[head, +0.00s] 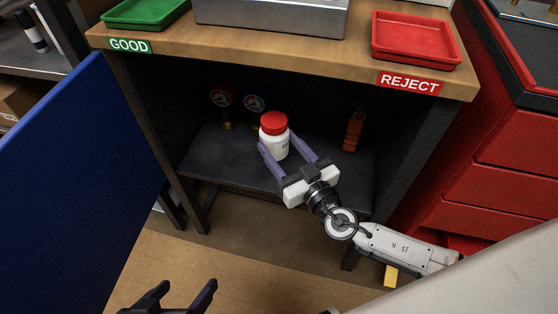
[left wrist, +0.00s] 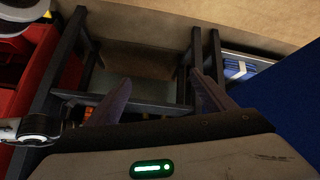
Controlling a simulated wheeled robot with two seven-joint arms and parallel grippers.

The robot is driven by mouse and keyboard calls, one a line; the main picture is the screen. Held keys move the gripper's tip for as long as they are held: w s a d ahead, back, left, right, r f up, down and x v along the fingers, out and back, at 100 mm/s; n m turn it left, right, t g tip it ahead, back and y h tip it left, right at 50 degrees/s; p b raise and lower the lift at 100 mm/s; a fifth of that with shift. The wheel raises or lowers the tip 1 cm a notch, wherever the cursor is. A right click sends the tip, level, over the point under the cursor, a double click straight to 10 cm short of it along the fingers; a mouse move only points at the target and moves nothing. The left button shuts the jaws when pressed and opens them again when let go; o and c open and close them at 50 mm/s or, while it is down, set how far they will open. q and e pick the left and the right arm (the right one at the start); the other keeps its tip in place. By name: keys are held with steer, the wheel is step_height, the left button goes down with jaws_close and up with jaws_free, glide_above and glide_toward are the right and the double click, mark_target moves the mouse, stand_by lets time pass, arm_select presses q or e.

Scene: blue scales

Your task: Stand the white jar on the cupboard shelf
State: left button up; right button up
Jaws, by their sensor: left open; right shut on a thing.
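The white jar (head: 274,144) has a red lid and is upright at the cupboard shelf (head: 220,155), in the head view. My right gripper (head: 286,148) is shut on the jar, with one finger on each side. Whether the jar's base touches the shelf is hard to tell. My left gripper (head: 185,297) is open and empty, low in the head view, in front of the cupboard and well away from the jar. Its fingers also show in the left wrist view (left wrist: 160,98).
Two gauges (head: 222,97) (head: 255,103) stand at the shelf's back left, and an orange item (head: 353,130) at its right. A blue door (head: 75,185) stands open on the left. Red drawers (head: 500,170) stand right. A green tray (head: 145,13) and red tray (head: 415,40) sit on top.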

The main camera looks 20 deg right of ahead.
mark_target(281, 158)
step_height(281, 158, down, 4)
steer(key=shift+r+b, duration=0.2)
steer(key=shift+b, duration=0.3)
step_height(281, 158, down, 3)
steer(key=shift+f+b, duration=0.15)
steer(key=shift+b, duration=0.5)
arm_select(q)
steer(key=shift+w+d+h, duration=0.25)
steer(key=shift+d+h, duration=0.15)
steer(key=shift+d, duration=0.35)
arm_select(e)
steer(key=shift+f, duration=0.1)
steer(key=shift+f, duration=0.1)
steer(key=o, duration=1.1)
arm_select(q)
steer(key=shift+d+r, duration=0.15)
steer(key=shift+r, duration=0.1)
